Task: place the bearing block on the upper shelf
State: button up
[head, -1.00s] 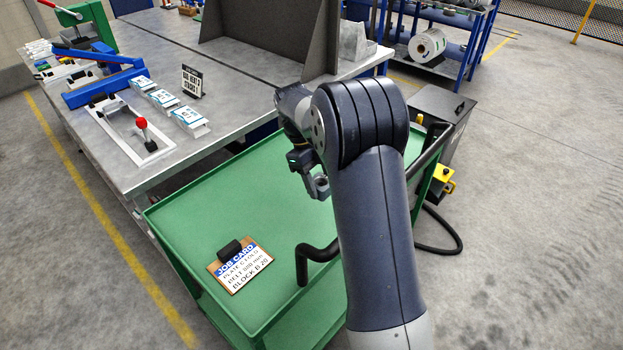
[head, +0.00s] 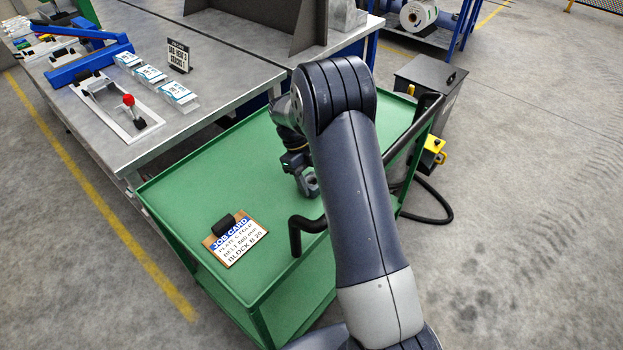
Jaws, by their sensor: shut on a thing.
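My gripper (head: 300,172) is shut on a small grey bearing block (head: 311,187) with a round opening. The block hangs just below the jaws, over the right part of the green cart's upper shelf (head: 185,195). I cannot tell whether the block touches the shelf. My arm hides part of the gripper and of the shelf behind it.
A job card (head: 236,241) on a clipboard lies at the front of the upper shelf. A black handle (head: 296,235) rises at the shelf's near right edge. The shelf's left part is clear. A grey workbench (head: 225,80) stands behind, and a dark box (head: 425,85) stands right.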

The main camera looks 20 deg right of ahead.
jog(key=shift+f, duration=0.1)
jog(key=o, duration=1.5)
jog(key=v, duration=1.2)
